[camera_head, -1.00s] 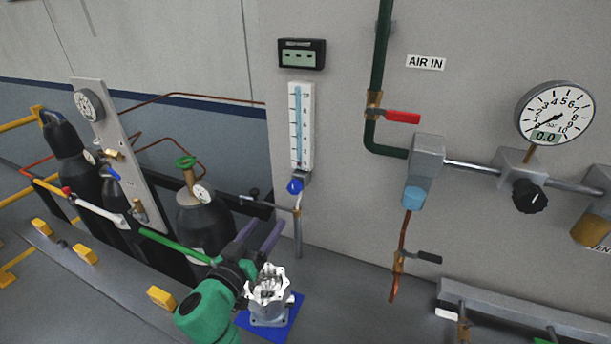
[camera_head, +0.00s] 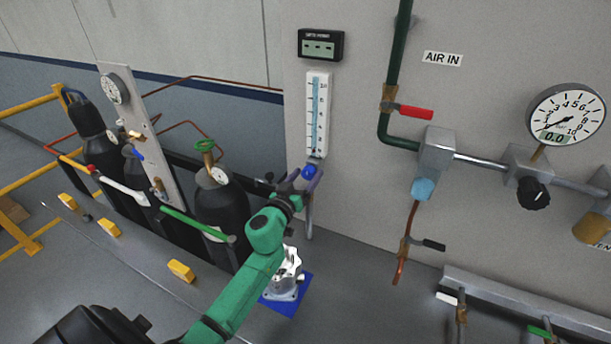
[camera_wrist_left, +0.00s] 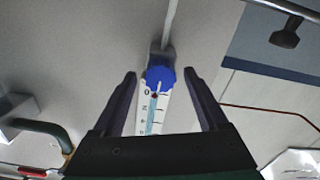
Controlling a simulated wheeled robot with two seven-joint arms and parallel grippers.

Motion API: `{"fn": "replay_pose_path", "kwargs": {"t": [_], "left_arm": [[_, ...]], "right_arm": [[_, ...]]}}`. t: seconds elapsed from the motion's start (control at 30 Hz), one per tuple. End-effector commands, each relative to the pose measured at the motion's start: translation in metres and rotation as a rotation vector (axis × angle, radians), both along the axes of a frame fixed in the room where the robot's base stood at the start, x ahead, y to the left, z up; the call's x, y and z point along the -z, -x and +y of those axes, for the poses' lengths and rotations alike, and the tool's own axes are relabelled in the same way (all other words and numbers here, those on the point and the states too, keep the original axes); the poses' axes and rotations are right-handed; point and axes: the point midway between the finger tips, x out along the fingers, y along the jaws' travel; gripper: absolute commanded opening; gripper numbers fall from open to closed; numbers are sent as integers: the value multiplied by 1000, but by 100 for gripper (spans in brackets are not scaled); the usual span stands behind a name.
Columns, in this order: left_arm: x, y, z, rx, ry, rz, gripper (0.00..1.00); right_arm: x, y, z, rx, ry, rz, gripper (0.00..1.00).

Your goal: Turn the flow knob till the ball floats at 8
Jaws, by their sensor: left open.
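The flow meter (camera_head: 317,115) is a white upright scale with a pale blue tube on the grey panel. Its blue flow knob (camera_head: 309,172) sits at its lower end. My left gripper (camera_head: 301,181) is open at the knob. In the left wrist view the scale (camera_wrist_left: 152,112) appears upside down, and the knob (camera_wrist_left: 160,77) lies between the open fingers (camera_wrist_left: 160,74), with a gap on each side. A small dark reddish spot shows by the 0 mark, perhaps the ball; it is too small to be sure. My right gripper is out of view.
A digital display (camera_head: 320,45) hangs above the meter. A red-handled valve (camera_head: 415,112) and a pressure gauge (camera_head: 566,115) are to the right. Gas cylinders (camera_head: 222,212) stand to the left. A metal housing (camera_head: 283,285) on a blue mat is below my arm.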

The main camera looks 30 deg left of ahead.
Motion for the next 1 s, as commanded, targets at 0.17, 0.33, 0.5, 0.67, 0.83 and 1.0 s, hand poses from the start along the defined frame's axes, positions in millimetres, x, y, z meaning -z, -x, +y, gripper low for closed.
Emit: {"fn": "replay_pose_path", "kwargs": {"t": [0.17, 0.33, 0.5, 0.67, 0.83, 1.0], "left_arm": [[0, 0, 0, 0, 0, 0, 38], [0, 0, 0, 0, 0, 0, 0], [0, 0, 0, 0, -6, 0, 0], [0, 1, 0, 0, -38, 2, 0], [1, 1, -1, 1, -115, 6, 0], [1, 1, -1, 0, -240, 15, 0]], "right_arm": [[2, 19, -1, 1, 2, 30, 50], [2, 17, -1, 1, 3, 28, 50], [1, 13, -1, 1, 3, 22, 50], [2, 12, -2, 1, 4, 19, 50], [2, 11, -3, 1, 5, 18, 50], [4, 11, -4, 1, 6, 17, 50]]}}
